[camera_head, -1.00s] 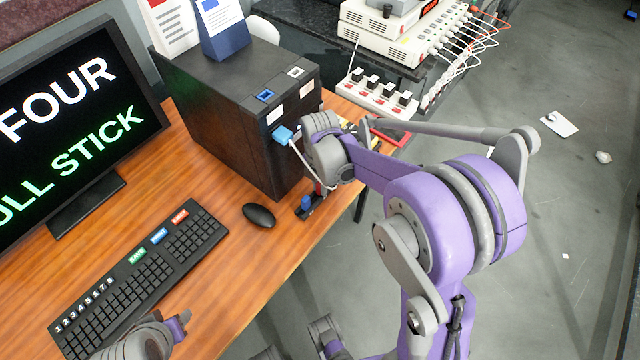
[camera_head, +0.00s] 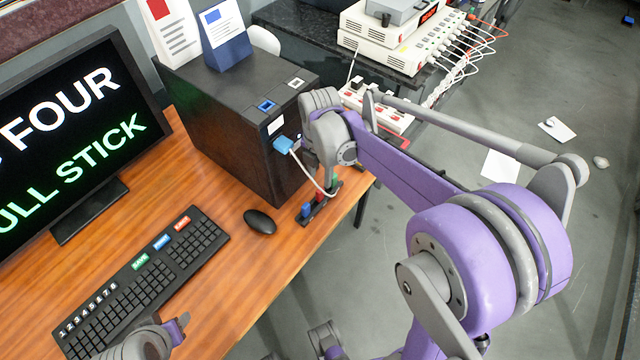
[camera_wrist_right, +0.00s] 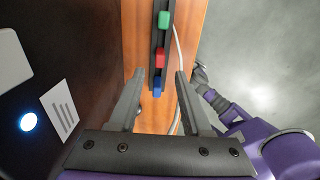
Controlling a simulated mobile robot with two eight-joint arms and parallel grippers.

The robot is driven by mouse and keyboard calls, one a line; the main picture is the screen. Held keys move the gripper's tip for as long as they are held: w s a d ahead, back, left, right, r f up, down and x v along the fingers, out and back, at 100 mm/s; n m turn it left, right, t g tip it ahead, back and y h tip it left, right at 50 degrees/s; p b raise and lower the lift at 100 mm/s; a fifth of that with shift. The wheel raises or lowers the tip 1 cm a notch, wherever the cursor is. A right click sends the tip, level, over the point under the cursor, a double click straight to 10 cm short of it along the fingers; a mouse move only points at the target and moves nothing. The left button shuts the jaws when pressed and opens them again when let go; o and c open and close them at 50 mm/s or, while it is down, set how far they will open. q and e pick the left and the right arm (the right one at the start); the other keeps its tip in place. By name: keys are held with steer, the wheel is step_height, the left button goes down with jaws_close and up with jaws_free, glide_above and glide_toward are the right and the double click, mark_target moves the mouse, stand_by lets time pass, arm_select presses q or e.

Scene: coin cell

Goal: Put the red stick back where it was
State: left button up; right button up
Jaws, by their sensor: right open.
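A dark narrow rack (camera_head: 322,207) lies near the table's front edge, right of the mouse. It holds a blue stick (camera_head: 306,209), a red stick (camera_head: 318,196) and a green stick (camera_head: 335,181). In the right wrist view the red stick (camera_wrist_right: 160,57) sits in the rack between the green stick (camera_wrist_right: 163,20) and the blue stick (camera_wrist_right: 157,87). My right gripper (camera_head: 327,178) is over the rack, open and empty; in its wrist view the fingers (camera_wrist_right: 158,84) stand apart around the blue end. My left gripper (camera_head: 180,327) is at the lower left by the keyboard; its jaws are unclear.
The cable hangs near the rack. The mouse (camera_head: 259,222), keyboard (camera_head: 150,275) and monitor (camera_head: 60,130) are further left. A power strip (camera_head: 385,112) is behind.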

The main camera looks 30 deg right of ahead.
mark_target(320, 190)
steer(key=s+a+r+m+t, duration=0.2)
steer(key=s+a+r+m, duration=0.25)
steer(key=s+m, duration=0.5)
steer(key=s+a+f+m+t, duration=0.2)
steer(key=s+m, duration=0.5)
steer(key=m, duration=0.6)
steer(key=shift+s+a+f+t, duration=0.2)
steer(key=shift+f+t, duration=0.3)
steer(key=shift+f, duration=0.35)
steer(key=shift+d, duration=0.1)
steer(key=r+p, duration=0.2)
steer(key=w+r+p, duration=0.1)
steer(key=r+p, duration=0.1)
steer(key=shift+r, duration=0.2)
